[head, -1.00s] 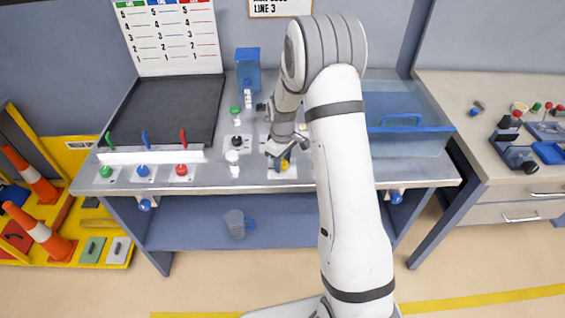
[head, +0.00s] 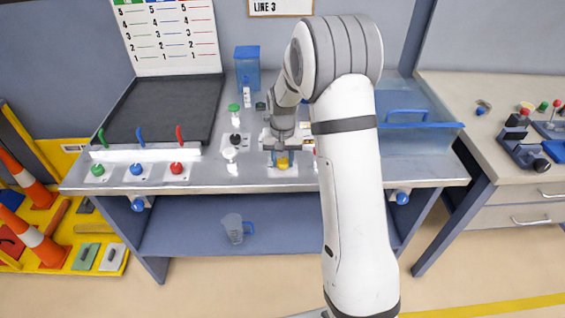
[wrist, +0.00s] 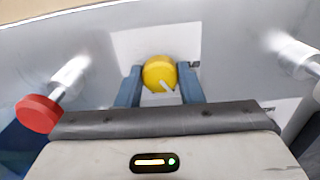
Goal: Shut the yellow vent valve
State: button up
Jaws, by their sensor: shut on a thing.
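The yellow vent valve (head: 282,162) is a round yellow knob on a white plate near the front edge of the metal bench. My gripper (head: 281,156) points down over the valve. In the wrist view my gripper (wrist: 160,88) has one blue finger on each side of the knob, shut on it. The knob's far side and stem are hidden in the head view.
A red knob (wrist: 40,113) on a metal stem stands left in the wrist view. In the head view, a white knob (head: 230,153) and a black knob (head: 235,138) stand left of my gripper. A clear blue tank (head: 420,140) is to the right. A jug (head: 234,228) sits on the lower shelf.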

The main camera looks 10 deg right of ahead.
aim_at(283, 161)
jog(key=m+b, duration=0.1)
jog(key=m, duration=0.4)
jog(key=shift+w+m+b, duration=0.1)
jog(key=shift+m+b, duration=0.2)
jog(key=shift+b, duration=0.05)
dwell(0.3)
jog(key=o, duration=1)
notch_tip(283, 161, up, 7)
jog(key=shift+r+b, duration=0.2)
jog(key=shift+b, duration=0.1)
jog(key=shift+r, duration=0.2)
